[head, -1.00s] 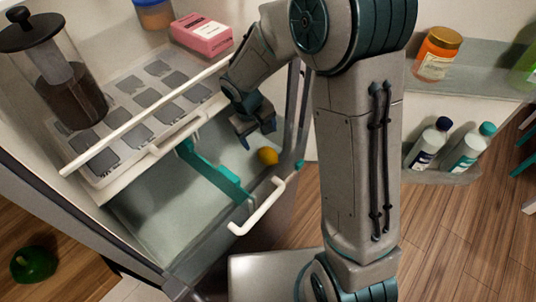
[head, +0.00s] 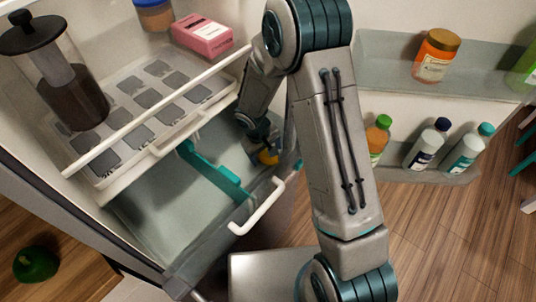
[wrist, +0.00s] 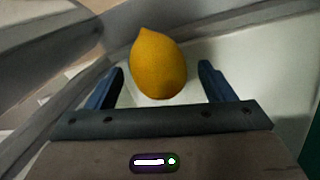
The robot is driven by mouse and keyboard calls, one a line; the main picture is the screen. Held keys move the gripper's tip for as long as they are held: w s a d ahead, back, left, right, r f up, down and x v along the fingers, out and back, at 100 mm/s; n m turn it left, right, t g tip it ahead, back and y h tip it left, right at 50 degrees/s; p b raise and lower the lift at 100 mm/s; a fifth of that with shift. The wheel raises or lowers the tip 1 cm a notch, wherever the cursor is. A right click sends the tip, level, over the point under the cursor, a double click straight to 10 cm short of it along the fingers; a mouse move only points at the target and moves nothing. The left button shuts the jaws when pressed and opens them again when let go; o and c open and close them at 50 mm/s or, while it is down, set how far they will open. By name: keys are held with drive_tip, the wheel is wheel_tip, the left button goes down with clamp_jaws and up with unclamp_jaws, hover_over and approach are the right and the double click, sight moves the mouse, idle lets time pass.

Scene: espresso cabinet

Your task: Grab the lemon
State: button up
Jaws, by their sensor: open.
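The yellow lemon (wrist: 158,64) lies in the right-hand part of the open, pale drawer (head: 165,222). In the wrist view it sits between and slightly beyond the two blue fingertips of my gripper (wrist: 160,78), with a gap on either side. In the head view my gripper (head: 262,146) reaches down into the drawer, and part of the lemon (head: 268,157) shows below the fingers. The gripper is open and holds nothing.
A teal divider (head: 215,172) stands in the drawer left of the lemon. A white handle (head: 258,212) runs along the drawer front. Above is a shelf tray (head: 150,105) with a French press (head: 62,80) and a pink box (head: 203,34). Bottles (head: 427,143) stand in the door at right.

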drive_tip(key=c, duration=1.1)
drive_tip(key=shift+r, duration=0.15)
